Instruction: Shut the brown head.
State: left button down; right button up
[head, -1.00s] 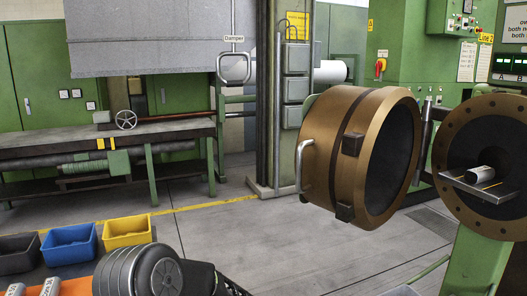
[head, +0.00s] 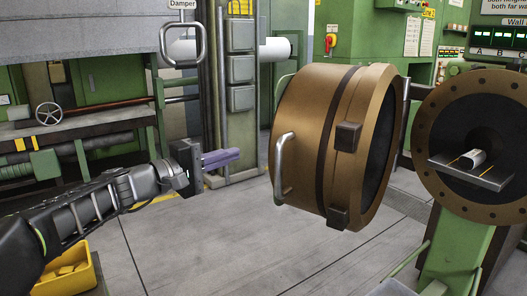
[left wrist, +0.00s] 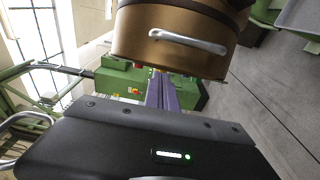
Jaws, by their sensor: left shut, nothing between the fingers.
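The brown head (head: 314,130) is a large bronze-coloured drum with a dark band, swung open to the left of the round flanged opening (head: 432,145) of the green machine. A silver handle (head: 284,168) is on its left side. In the left wrist view the head (left wrist: 172,50) fills the top, with its handle (left wrist: 188,41) across it. My left gripper (head: 238,156) is shut and empty, with purple fingers pointing right toward the head. It is apart from the handle in the head view. My right gripper is not in view.
A shelf with a metal billet (head: 473,158) juts from the opening. A damper handle (head: 182,45) hangs at upper left, above the left arm. A yellow bin (head: 92,278) is at lower left. The grey floor (head: 200,255) before the head is clear.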

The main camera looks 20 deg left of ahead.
pick_arm(q)
jog(key=w+d+p, duration=0.3)
jog(key=w+d, duration=0.2)
jog(key=d, duration=0.2)
jog(key=shift+w+d+f+p, duration=0.2)
jog(key=shift+d+p, duration=0.1)
jog(key=shift+d, duration=0.1)
dwell(0.3)
dwell(0.4)
